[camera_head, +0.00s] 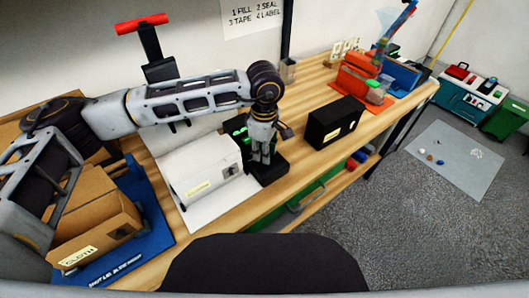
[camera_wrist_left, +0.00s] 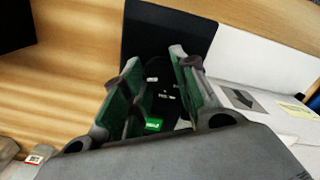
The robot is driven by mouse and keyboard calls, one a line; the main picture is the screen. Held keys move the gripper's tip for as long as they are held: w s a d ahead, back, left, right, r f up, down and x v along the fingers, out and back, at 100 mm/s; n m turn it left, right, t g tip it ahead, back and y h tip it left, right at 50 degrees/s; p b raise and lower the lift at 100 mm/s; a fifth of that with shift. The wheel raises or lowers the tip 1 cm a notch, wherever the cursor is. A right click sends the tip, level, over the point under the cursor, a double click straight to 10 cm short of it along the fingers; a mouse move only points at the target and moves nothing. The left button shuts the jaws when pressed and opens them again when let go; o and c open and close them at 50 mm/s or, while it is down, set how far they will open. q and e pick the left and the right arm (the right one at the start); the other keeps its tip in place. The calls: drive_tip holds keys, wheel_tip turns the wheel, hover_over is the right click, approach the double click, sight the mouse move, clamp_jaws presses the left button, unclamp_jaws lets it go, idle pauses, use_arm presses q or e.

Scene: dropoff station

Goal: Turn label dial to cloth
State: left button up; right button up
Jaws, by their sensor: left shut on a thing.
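The label dial (camera_wrist_left: 163,100) is a dark round piece with small white marks and one green mark, on a black base (camera_wrist_left: 160,35). In the head view the black base (camera_head: 271,174) stands beside a white machine (camera_head: 200,178). My left gripper (camera_head: 261,160) reaches down over it, its fingers hiding most of the dial. In the left wrist view the gripper (camera_wrist_left: 158,85) has a green-lined finger on each side of the dial and is shut on it. Which mark the dial points to cannot be read. My right gripper is not in view.
An open cardboard box (camera_head: 100,232) with a label reading CLOTH (camera_head: 80,257) sits on a blue mat (camera_head: 150,225) at left. A black box (camera_head: 333,122) stands to the right of the dial. Orange and blue bins (camera_head: 400,77) are farther along the wooden bench (camera_head: 305,85).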

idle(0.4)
use_arm(q)
drive_tip(key=o, duration=1.1)
drive_tip(key=shift+r, duration=6)
